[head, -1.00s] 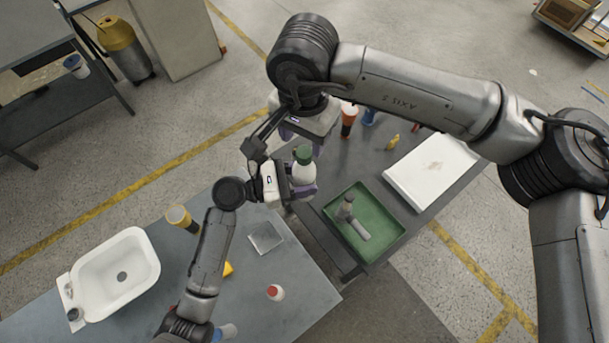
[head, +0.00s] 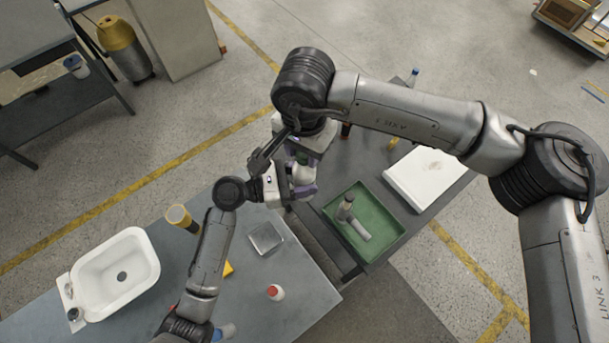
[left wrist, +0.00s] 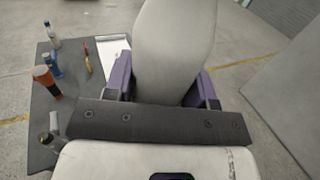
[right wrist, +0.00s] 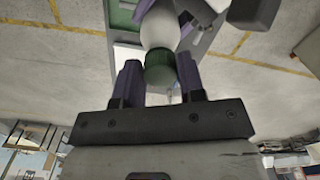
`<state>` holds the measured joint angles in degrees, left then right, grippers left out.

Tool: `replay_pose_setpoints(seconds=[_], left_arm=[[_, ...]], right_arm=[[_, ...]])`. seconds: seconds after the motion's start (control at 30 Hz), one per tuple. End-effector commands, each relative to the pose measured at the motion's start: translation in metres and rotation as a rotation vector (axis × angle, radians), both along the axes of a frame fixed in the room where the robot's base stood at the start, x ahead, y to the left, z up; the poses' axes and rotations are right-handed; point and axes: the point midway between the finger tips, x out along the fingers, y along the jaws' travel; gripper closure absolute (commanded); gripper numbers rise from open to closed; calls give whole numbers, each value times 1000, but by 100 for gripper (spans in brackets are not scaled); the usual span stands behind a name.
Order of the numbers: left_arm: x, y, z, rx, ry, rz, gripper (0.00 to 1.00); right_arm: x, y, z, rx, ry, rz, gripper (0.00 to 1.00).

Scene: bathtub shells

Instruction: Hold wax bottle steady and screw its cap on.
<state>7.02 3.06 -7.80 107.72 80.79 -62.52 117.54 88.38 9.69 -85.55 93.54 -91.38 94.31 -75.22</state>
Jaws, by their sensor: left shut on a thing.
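The white wax bottle (head: 302,174) is held upright in my left gripper (head: 303,188), over the gap between the two tables. In the left wrist view a large pale surface, likely the bottle (left wrist: 172,50), fills the space between the purple fingers. A green cap (head: 302,158) sits at the bottle's top; how tight it is cannot be seen. My right gripper (head: 310,148) is directly above. In the right wrist view its fingers flank the green cap (right wrist: 160,70) closely, with the bottle beyond. Whether they touch the cap is unclear.
On the right table stand a green tray (head: 391,246) with a grey tool in it and a white board (head: 432,172). On the near-left table are a white basin (head: 112,268), a metal dish (head: 266,238) and a red-capped bottle (head: 275,292).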

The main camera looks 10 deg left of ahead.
Motion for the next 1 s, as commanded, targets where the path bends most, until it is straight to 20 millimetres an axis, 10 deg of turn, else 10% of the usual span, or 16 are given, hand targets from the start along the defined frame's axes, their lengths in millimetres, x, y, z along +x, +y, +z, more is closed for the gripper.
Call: replay_pose_setpoints(seconds=[0.5, 0.53, 0.83, 1.0], left_arm=[[0, 0, 1, -1, 0, 0, 100], [0, 0, 1, -1, 0, 0, 100], [0, 0, 0, -1, 0, 0, 100], [0, 0, 0, -1, 0, 0, 100]], right_arm=[[0, 0, 0, 0, 0, -3, 97], [0, 0, 0, 0, 0, -3, 67], [0, 0, 0, 0, 0, -3, 39], [0, 0, 0, 0, 0, -3, 39]])
